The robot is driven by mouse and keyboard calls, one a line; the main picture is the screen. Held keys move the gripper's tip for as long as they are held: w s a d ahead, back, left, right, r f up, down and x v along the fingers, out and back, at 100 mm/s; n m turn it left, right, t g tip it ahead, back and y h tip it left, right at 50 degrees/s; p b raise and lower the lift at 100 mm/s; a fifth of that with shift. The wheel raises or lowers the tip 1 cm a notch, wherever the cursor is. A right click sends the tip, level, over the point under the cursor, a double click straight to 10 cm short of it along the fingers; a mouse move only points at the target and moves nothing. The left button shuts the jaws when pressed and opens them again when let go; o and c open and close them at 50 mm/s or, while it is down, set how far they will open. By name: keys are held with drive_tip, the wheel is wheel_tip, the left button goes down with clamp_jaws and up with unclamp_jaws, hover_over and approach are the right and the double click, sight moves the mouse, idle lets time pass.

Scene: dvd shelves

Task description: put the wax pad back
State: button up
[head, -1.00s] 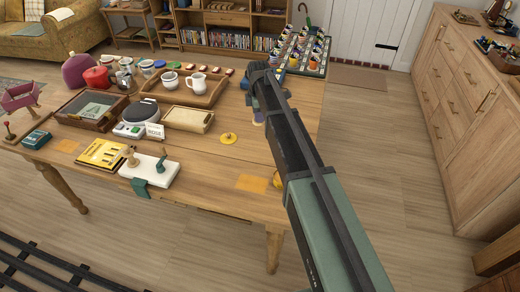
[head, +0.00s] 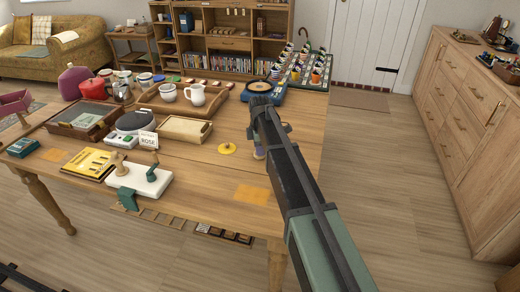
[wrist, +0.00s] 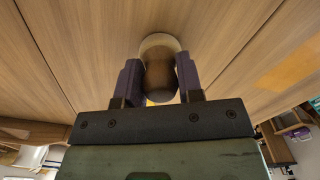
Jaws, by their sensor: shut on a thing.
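My gripper (wrist: 160,83) is shut on a brown wooden-handled piece (wrist: 160,80) with a wider, pale round end (wrist: 160,42). The wrist view shows the handle between the two dark purple fingers, above bare table. I cannot tell whether this piece is the wax pad. In the head view my gripper (head: 259,151) is over the table's right part, and the arm mostly hides the held piece. No other thing is clearly a wax pad.
A blue device with a round top (head: 262,88) stands behind the gripper. A wooden tray (head: 185,130), a white board (head: 145,179) with a green clamp and a yellow booklet (head: 92,163) lie to the left. An orange patch (head: 252,194) marks the clear front right of the table (head: 205,190).

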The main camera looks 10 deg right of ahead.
drive_tip(key=o, duration=0.8)
drive_tip(key=shift+o, duration=0.2)
wheel_tip(320, 180, up, 13)
drive_tip(key=p, duration=1.3)
drive_tip(key=s+m, duration=1.7)
drive_tip(key=s, duration=1.4)
drive_tip(key=shift+f+m, duration=0.3)
drive_tip(key=shift+f, duration=0.1)
drive_tip(key=shift+a, duration=0.1)
